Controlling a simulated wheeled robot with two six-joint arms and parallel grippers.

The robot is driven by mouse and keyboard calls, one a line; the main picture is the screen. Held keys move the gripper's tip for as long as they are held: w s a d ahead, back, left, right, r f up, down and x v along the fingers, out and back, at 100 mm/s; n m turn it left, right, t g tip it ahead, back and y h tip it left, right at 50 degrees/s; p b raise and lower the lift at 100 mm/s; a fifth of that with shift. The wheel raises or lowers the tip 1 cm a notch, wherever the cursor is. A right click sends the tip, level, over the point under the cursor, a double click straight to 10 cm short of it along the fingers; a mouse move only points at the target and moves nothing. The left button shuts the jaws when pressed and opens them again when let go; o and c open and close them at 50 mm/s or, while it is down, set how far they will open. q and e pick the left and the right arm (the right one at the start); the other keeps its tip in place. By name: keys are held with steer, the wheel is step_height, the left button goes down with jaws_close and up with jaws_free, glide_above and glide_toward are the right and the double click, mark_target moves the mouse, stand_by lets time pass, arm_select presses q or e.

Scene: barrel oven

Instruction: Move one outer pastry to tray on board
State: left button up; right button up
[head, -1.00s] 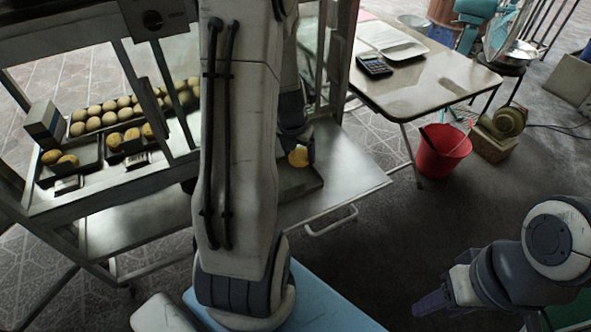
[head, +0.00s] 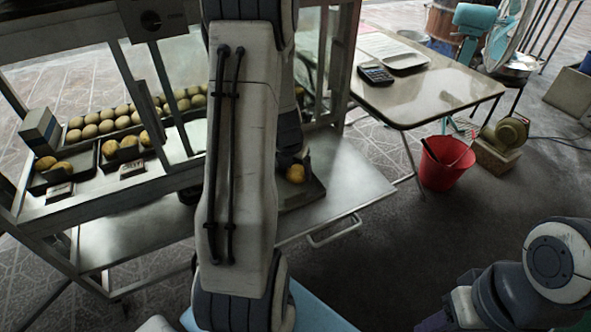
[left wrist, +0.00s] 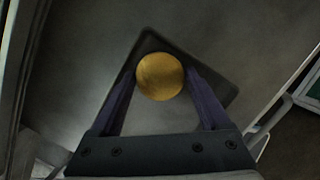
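My left gripper (left wrist: 160,72) has one purple finger on each side of a round golden pastry (left wrist: 160,76), and both seem to touch it. In the head view this pastry (head: 295,174) shows beside my left arm, over or at the dark tray (head: 301,196). I cannot tell whether it touches the tray. The tray lies on the steel board (head: 352,182) and its rim also shows in the left wrist view (left wrist: 222,84). My left arm hides part of the tray. My right gripper (head: 448,316) is low at the right, away from the board, its fingertips unclear.
More pastries (head: 128,146) sit in dark trays inside the glass case at the left, with a row of rolls (head: 106,127) behind. A table (head: 430,95) with a calculator (head: 376,74) stands beyond the board. A red bucket (head: 445,165) is on the floor.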

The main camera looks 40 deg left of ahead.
arm_select(q)
steer(key=shift+r, duration=0.1)
steer(key=shift+r+p, duration=0.3)
steer(key=shift+r, duration=0.1)
steer(key=a+p+v, duration=0.1)
steer(key=p+v, duration=0.4)
steer(key=v, duration=0.6)
steer(key=s+d+r+m+g+h, duration=0.1)
steer(key=s+d+r+m, duration=0.15)
steer(key=d+m, duration=0.9)
steer(key=s+d+r+m+h, duration=0.1)
steer(key=d+r+m, duration=0.2)
steer(key=d+m, duration=0.85)
steer(key=s+d+r+m+g, duration=0.1)
steer(key=s+d+m, duration=0.4)
steer(key=m, duration=0.6)
steer(key=s+d+r+m+g, duration=0.1)
steer(key=s+d+m, duration=0.5)
steer(key=s+m, duration=0.3)
steer(key=shift+m, duration=1.6)
steer(key=shift+s, duration=0.15)
